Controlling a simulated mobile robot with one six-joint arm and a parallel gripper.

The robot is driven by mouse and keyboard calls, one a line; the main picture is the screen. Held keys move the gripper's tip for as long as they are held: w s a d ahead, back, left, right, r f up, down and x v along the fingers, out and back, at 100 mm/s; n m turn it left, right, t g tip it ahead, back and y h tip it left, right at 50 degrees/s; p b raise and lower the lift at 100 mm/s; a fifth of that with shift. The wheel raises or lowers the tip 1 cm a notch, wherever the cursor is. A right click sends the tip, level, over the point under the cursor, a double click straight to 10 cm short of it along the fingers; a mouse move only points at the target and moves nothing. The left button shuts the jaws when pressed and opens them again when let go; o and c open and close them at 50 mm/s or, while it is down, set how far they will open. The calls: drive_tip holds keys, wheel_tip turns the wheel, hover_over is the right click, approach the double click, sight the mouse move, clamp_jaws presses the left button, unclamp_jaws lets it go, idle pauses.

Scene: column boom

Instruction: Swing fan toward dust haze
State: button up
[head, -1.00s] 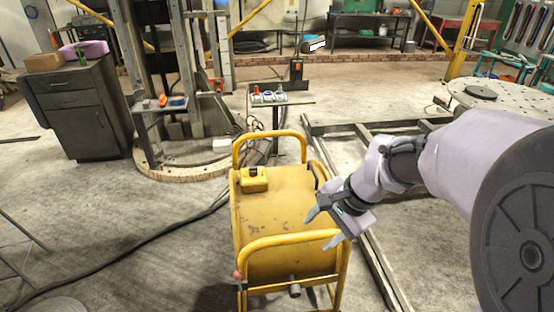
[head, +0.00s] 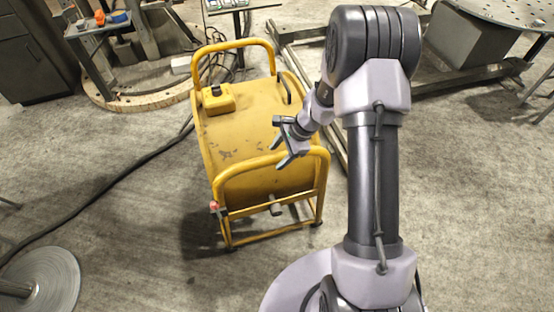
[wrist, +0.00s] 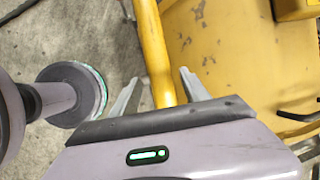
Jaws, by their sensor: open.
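The fan is a yellow drum-shaped machine (head: 245,135) in a tubular frame, standing on the concrete floor. Its near handle (head: 250,170) is a yellow bar bent over the near end, and a far handle (head: 232,47) rises at the other end. My gripper (head: 279,142) is open just above the near handle. In the wrist view the yellow bar (wrist: 155,50) runs between the two spread fingers of my gripper (wrist: 160,75). I cannot tell whether either finger touches it. No dust haze shows.
A dark cable (head: 110,190) runs over the floor to the left. A round metal base (head: 50,280) stands at lower left. A steel floor frame (head: 440,75) lies behind and right. Open floor (head: 460,200) lies to the right.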

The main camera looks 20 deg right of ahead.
drive_tip(key=shift+w+a+f, duration=0.15)
drive_tip(key=shift+a+f, duration=0.1)
drive_tip(key=shift+f, duration=0.35)
clamp_jaws()
idle(1.1)
